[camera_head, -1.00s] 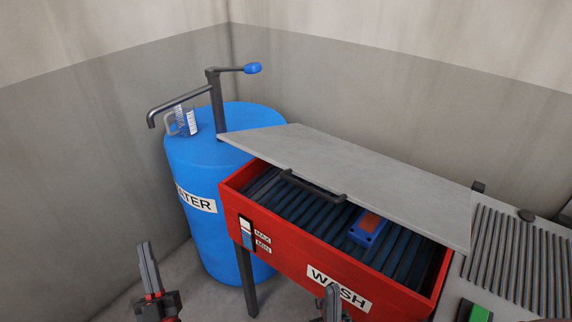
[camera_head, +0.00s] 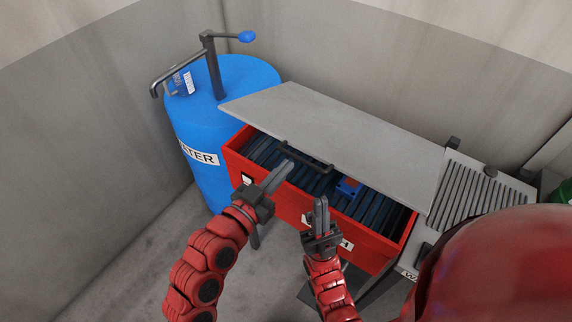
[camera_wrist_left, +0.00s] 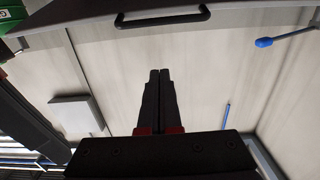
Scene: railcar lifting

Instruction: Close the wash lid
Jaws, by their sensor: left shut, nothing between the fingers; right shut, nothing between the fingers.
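The grey wash lid (camera_head: 340,132) is partly open above the red wash tank (camera_head: 232,160), leaving the tank's front part uncovered. A dark bar handle (camera_head: 306,158) is on the lid's front edge; it also shows in the left wrist view (camera_wrist_left: 163,22). My left gripper (camera_head: 288,166) is shut and empty, its tips just below the handle's left end in the picture; in the wrist view its tips (camera_wrist_left: 160,72) appear apart from the handle. My right gripper (camera_head: 321,201) is shut and empty in front of the tank, its wrist hiding part of the WASH label.
Inside the tank are dark slats and a blue-and-orange block (camera_head: 348,187). A blue water barrel (camera_head: 195,125) with a pump spout (camera_head: 213,65) stands at the left. A ribbed grey worktop (camera_head: 480,190) adjoins on the right. Walls close in behind.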

